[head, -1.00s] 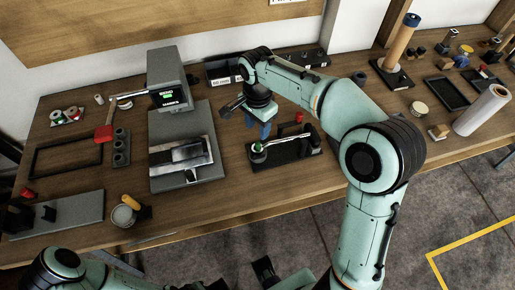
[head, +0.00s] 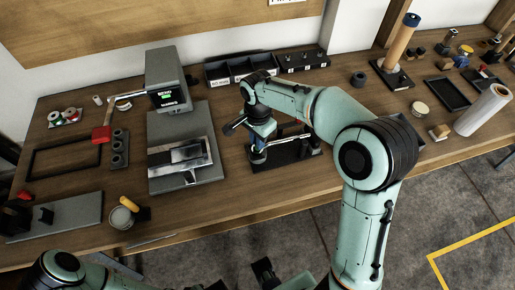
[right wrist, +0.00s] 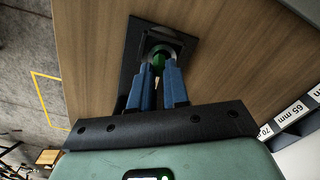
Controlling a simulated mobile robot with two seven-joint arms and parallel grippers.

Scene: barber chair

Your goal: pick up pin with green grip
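The pin's green grip (right wrist: 158,62) shows in the right wrist view, at the tips of my right gripper's blue fingers. It is upright in a round holder on a black stand (right wrist: 133,68). In the head view the stand (head: 292,152) lies on the bench and my gripper hides the green grip. My right gripper (head: 259,142) points down over the stand's left end. A narrow gap shows between its fingers (right wrist: 159,75), which straddle the grip; I see no clear grasp. My left arm shows at the lower left, with its gripper not visible.
A grey measuring device (head: 185,140) stands left of the stand. Black labelled bins (head: 240,68) are behind my right arm. A black block with holes (head: 303,60) is at the back. The bench front right of the grey device is mostly clear.

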